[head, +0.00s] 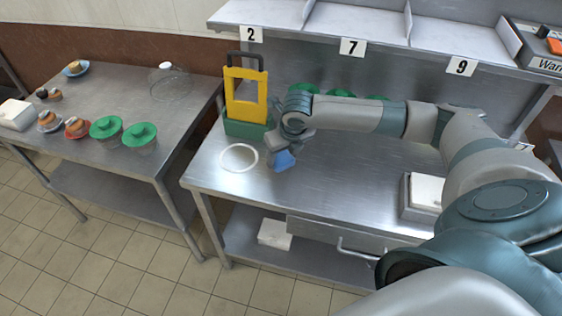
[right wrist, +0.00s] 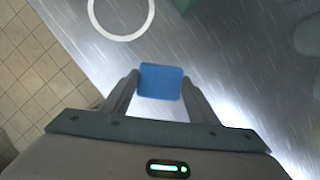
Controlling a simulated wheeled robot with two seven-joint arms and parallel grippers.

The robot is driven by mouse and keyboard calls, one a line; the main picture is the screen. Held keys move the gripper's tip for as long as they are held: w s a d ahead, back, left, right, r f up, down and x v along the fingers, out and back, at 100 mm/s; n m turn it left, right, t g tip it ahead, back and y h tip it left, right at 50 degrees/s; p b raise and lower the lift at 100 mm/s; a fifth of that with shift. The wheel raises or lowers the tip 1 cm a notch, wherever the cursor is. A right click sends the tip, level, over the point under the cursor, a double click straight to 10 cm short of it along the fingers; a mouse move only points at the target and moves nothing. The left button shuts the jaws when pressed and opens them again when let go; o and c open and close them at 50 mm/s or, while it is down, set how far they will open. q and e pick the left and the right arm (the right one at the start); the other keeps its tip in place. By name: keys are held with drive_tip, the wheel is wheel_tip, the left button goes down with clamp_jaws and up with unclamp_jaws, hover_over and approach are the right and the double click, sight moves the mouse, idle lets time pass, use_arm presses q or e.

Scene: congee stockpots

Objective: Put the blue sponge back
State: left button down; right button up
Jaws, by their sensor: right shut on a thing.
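The blue sponge (head: 283,160) is held by my right gripper (head: 290,148) over the steel table, just right of a white ring-shaped rim (head: 239,158). In the right wrist view the sponge (right wrist: 160,81) sits between the two fingers of my right gripper (right wrist: 160,95), which are shut on it. The white ring also shows ahead of it (right wrist: 92,12). I cannot tell the exact gap between the sponge and the tabletop. My left gripper is not in view.
A green caddy (head: 240,130) with a yellow frame (head: 234,96) stands behind the ring. Green lids (head: 303,88) sit behind my right arm. A white box (head: 425,190) is at the right. A shelf marked 2, 7 and 9 runs above. A second table (head: 110,85) with food stands left.

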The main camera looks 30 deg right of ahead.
sight(282, 159)
drive_tip(key=shift+w+a+f, duration=0.1)
drive_tip(key=shift+w+f, duration=0.1)
drive_tip(key=shift+w, duration=0.1)
drive_tip(key=shift+f+p, duration=0.75)
drive_tip(key=shift+f, duration=1.2)
drive_tip(key=shift+f, duration=0.15)
drive_tip(key=o, duration=1.1)
